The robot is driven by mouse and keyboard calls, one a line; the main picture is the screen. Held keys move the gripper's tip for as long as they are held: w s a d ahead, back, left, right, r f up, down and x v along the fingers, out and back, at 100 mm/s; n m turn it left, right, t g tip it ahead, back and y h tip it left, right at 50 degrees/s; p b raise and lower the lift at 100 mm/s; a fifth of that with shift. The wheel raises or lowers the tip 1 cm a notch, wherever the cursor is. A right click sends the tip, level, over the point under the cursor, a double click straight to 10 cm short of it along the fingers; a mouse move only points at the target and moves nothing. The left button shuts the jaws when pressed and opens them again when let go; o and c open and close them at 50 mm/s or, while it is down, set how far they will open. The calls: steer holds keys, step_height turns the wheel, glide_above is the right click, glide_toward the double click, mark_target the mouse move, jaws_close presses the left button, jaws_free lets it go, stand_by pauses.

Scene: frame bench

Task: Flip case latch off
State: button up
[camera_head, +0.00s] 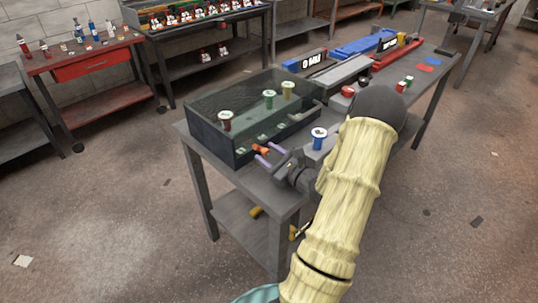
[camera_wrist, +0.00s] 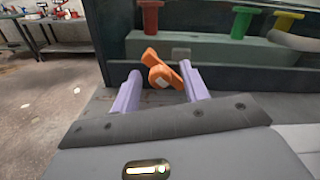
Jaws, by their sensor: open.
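The case (camera_head: 213,138) is a dark box with a see-through cover, standing on the grey bench. Its orange latch (camera_head: 261,150) sits low on the near side. In the wrist view the latch (camera_wrist: 160,74) is an orange lever, tilted, in front of the dark case wall (camera_wrist: 205,84). My gripper (camera_head: 266,155) is at the latch, with its two purple fingers apart. In the wrist view my gripper (camera_wrist: 161,84) is open, with one finger on each side of the latch. I cannot tell whether a finger touches it.
Red, green and yellow knobs (camera_head: 270,99) show inside the case. A blue spool-shaped knob (camera_head: 319,138) stands on the bench (camera_head: 247,183) right of my gripper. Red and green pieces (camera_head: 404,84) lie farther back, near blue and red bins (camera_head: 398,52).

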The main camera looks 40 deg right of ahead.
steer(key=shift+c, duration=0.5)
jaws_close()
steer(key=shift+r+p, duration=0.15)
steer(key=shift+p, duration=0.15)
steer(key=shift+d+r+m+p, duration=0.15)
steer(key=shift+r+m+p, duration=0.05)
steer(key=shift+m+p, duration=0.4)
steer(key=shift+d+r+m+p, duration=0.15)
steer(key=shift+m+p, duration=0.45)
steer(key=m+p, duration=0.2)
steer(key=shift+d+r+p, duration=0.2)
steer(key=shift+d+p, duration=0.2)
steer(key=m+p, duration=0.1)
steer(key=d+m+p, duration=0.1)
steer(key=m+p, duration=0.1)
steer(key=shift+m, duration=0.3)
steer(key=shift+d+m+p, duration=0.25)
steer(key=shift+m+p, duration=0.35)
steer(key=shift+m, duration=0.2)
steer(key=shift+f, duration=0.15)
